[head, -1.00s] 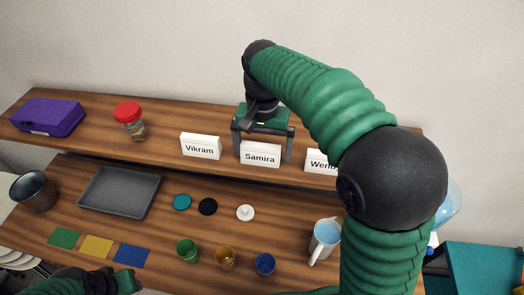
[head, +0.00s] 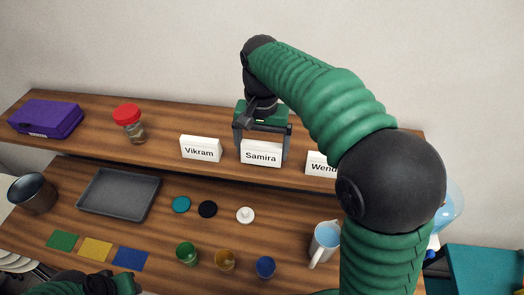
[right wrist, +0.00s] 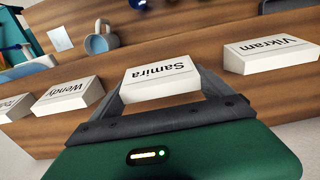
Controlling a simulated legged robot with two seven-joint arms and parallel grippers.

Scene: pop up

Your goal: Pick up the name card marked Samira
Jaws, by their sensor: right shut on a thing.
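The white name card marked Samira (head: 261,154) stands on the upper wooden shelf, between the Vikram card and the Wendy card. My right gripper (head: 262,146) comes down from above and behind it, with a finger at each end of the card. It is shut on the card. The right wrist view shows the Samira card (right wrist: 160,80) between the fingers, its text upside down. The card looks upright and at shelf level; I cannot tell whether it is clear of the shelf. My left gripper is not clearly seen; only a green and black part of my left arm shows at the bottom left.
The Vikram card (head: 201,149) stands close on the left, the Wendy card (head: 321,164) on the right, partly behind my arm. A red-lidded jar (head: 129,122) and purple case (head: 46,118) stand further left. The lower shelf holds a grey tray (head: 152,210), cups and a pitcher (head: 324,243).

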